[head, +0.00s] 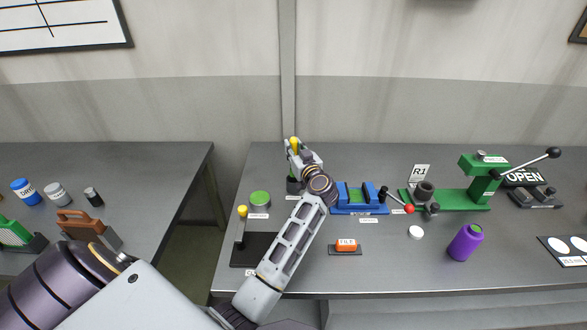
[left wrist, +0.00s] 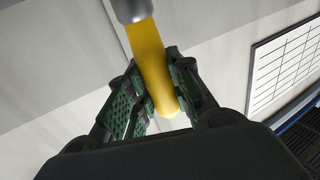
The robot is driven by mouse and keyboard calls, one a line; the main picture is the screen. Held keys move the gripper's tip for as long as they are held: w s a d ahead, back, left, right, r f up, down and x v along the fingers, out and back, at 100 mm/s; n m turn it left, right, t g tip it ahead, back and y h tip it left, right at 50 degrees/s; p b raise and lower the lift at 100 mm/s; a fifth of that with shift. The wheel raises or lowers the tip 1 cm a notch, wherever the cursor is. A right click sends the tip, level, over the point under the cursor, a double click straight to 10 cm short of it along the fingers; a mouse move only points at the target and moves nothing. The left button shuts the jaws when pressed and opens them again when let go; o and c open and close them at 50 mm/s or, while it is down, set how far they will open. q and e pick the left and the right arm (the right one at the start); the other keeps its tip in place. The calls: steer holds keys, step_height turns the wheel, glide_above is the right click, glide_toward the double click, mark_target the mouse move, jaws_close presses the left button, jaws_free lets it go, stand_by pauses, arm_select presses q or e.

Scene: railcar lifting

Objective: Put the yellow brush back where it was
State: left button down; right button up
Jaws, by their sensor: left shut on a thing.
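The yellow brush (head: 294,142) is in my left gripper (head: 298,155), above the back of the right-hand table in the head view. In the left wrist view its yellow handle (left wrist: 150,65) lies between the two fingers, with a grey collar (left wrist: 132,8) at the top edge. The fingers (left wrist: 155,95) are shut on the handle. A dark cup (head: 292,186) stands on the table just below the gripper, partly hidden by my arm. The brush's bristles are not visible. My right gripper is not in view.
Right of my arm stand a blue vise-like fixture (head: 358,209), a green press (head: 455,199) and a purple bottle (head: 466,242). Left of it are a green disc (head: 260,199) and a yellow-knobbed lever (head: 242,212).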

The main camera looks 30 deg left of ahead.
arm_select(q)
steer(key=shift+f, duration=1.4)
steer(key=shift+f+b, duration=0.35)
steer(key=shift+f, duration=1.5)
steer(key=shift+f, duration=0.1)
steer(key=c, duration=1.3)
jaws_free()
steer(key=v, duration=1.2)
